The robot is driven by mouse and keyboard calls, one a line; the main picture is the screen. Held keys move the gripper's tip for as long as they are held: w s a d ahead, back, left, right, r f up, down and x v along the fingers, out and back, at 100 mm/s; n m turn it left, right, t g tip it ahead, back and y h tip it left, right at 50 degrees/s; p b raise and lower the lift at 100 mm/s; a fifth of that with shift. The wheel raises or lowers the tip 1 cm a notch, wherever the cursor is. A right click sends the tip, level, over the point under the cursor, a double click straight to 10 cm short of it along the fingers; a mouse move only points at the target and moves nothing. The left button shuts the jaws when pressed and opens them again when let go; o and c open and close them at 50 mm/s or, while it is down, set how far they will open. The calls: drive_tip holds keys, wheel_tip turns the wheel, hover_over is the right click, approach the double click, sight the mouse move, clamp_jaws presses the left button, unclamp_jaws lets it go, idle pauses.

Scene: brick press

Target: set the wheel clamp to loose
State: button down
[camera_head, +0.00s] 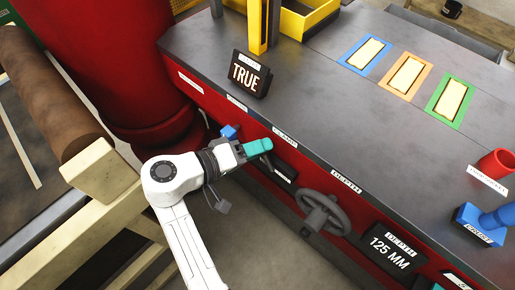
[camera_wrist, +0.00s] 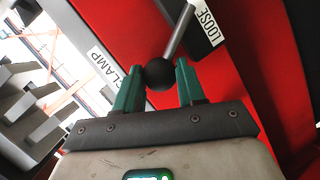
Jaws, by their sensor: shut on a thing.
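The clamp lever, a metal rod with a black ball knob (camera_wrist: 160,75), shows in the wrist view. My gripper (camera_wrist: 155,82) has its two teal fingers on either side of the knob and is shut on it. A black plate reading LOOSE (camera_wrist: 205,24) sits beside the rod at the top. A CLAMP label (camera_wrist: 107,68) is to the left. In the head view my gripper (camera_head: 257,147) is at the red front of the bench, just below the CLAMP label (camera_head: 284,137). The knob is hidden there behind the fingers. The grey handwheel (camera_head: 323,211) is to the right, under the DEPTH label.
A display reading 125 MM (camera_head: 391,246) is right of the handwheel. A sign reading TRUE (camera_head: 250,75) stands on the bench top (camera_head: 315,110). A wooden beam and log (camera_head: 55,95) lie at the left.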

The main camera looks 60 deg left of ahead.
drive_tip(key=shift+f, duration=0.1)
drive_tip(key=c, duration=0.7)
unclamp_jaws()
drive_tip(key=shift+o, duration=0.2)
drive_tip(key=b+v, duration=0.1)
drive_tip(key=v, duration=0.9)
drive_tip(key=shift+s, duration=0.35)
